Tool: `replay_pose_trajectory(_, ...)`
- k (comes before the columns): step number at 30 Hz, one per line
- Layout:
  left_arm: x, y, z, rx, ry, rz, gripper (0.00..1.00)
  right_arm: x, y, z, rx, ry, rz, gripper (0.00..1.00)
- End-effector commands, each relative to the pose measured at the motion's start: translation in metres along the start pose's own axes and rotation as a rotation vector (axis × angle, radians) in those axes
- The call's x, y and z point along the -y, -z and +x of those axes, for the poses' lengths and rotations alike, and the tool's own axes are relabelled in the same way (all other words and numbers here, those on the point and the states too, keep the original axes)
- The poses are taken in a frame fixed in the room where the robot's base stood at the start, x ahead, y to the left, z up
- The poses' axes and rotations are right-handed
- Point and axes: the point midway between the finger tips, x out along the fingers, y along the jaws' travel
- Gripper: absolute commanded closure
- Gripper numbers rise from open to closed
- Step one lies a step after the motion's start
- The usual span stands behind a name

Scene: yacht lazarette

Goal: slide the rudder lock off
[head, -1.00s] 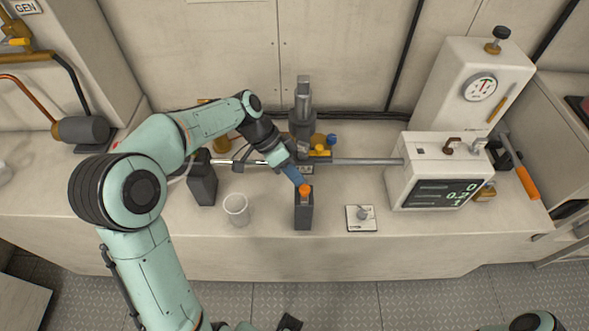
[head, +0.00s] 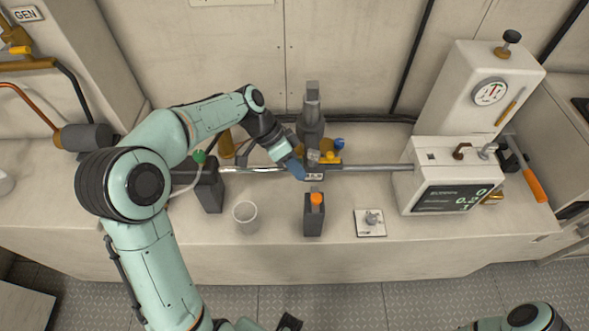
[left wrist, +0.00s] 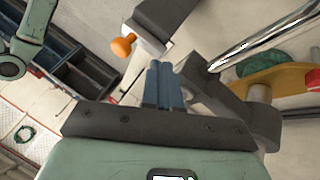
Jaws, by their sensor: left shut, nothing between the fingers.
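A dark grey block (head: 314,227) with an orange knob (head: 316,199) stands near the counter's front edge. It may be the rudder lock; I cannot be sure. The knob also shows in the left wrist view (left wrist: 122,46). A metal rod (head: 375,167) runs behind it, with a grey fitting (head: 311,125) at its middle. My left gripper (head: 298,172) is shut and empty, its blue fingertips behind and left of the knob, beside the fitting. In the left wrist view the closed fingers (left wrist: 163,85) hold nothing and appear apart from the knob. My right gripper is not seen.
A white cup (head: 246,218) stands left of the block, and a small white plate with a knob (head: 370,223) lies to its right. A display box (head: 443,190) stands at the rod's right end. A dark container (head: 208,190) stands left. Counter between them is clear.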

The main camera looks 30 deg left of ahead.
Motion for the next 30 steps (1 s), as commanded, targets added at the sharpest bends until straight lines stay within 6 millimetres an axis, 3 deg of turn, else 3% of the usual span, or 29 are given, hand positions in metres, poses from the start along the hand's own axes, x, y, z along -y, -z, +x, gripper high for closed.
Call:
replay_pose_trajectory(1,0.001,0.001,-0.019,-0.005,0.011,-0.001,1.00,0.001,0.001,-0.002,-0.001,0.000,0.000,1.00)
replay_pose_trajectory(3,0.002,0.001,-0.036,-0.006,0.011,-0.002,1.00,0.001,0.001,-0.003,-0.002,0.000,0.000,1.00)
replay_pose_trajectory(12,0.001,0.000,-0.088,-0.005,0.008,-0.003,1.00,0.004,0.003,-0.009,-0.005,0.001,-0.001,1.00)
replay_pose_trajectory(18,0.000,-0.001,-0.098,-0.003,0.006,-0.003,1.00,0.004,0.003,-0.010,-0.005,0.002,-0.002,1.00)
replay_pose_trajectory(30,0.000,-0.001,-0.098,-0.003,0.006,-0.002,1.00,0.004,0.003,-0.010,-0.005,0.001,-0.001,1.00)
